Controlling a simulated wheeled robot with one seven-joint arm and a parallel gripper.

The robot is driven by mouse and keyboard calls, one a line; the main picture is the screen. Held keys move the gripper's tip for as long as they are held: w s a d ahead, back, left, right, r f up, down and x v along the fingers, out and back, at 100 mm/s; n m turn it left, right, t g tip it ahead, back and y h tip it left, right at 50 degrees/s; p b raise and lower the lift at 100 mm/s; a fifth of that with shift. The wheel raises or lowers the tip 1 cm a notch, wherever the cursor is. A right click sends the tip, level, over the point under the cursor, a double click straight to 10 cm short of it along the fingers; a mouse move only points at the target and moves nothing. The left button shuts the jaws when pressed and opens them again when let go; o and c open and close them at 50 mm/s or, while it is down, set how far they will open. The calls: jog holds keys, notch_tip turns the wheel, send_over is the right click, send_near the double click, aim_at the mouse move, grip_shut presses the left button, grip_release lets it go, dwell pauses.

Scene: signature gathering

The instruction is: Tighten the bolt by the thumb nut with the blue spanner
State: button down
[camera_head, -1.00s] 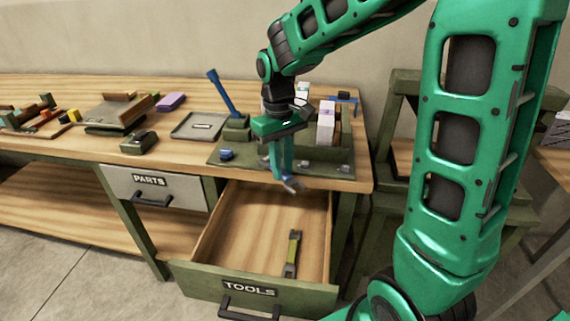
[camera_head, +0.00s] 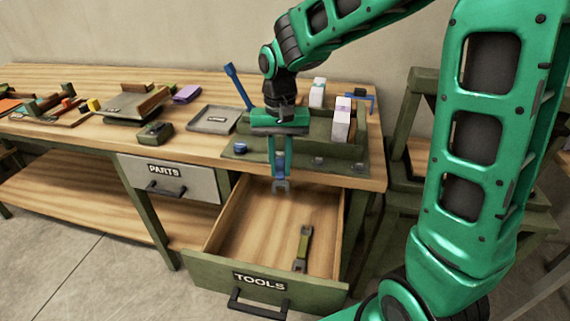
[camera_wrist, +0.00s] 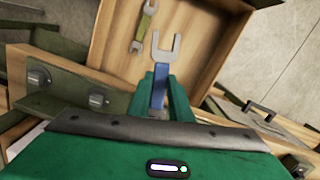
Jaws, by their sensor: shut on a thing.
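My gripper (camera_head: 280,150) is shut on the blue spanner (camera_head: 280,160), which hangs below the fingers with its grey open jaw (camera_head: 281,186) pointing down, in front of the bench edge and above the open drawer. In the wrist view the spanner's blue shank (camera_wrist: 158,98) shows between the fingers. A blue knob (camera_head: 240,147), which looks like the thumb nut, sits on the green fixture plate (camera_head: 232,160) left of my gripper. Two grey bolt heads (camera_head: 318,161) (camera_head: 356,167) stand on the plate to the right. The spanner touches neither knob nor bolts.
The TOOLS drawer (camera_head: 223,261) is open with a yellow-green spanner (camera_head: 303,250) inside. A blue lever (camera_head: 238,86) rises left of my gripper, and white-topped blocks (camera_head: 341,120) stand right. A grey tray (camera_head: 212,119) lies on the bench. The PARTS drawer (camera_head: 184,181) is shut.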

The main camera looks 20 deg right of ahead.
jog(key=shift+w+a+r+m, duration=0.1)
jog(key=shift+w+a+m, duration=0.4)
jog(key=shift+m, duration=0.5)
jog(key=shift+s, duration=0.15)
jog(key=shift+r, duration=2.25)
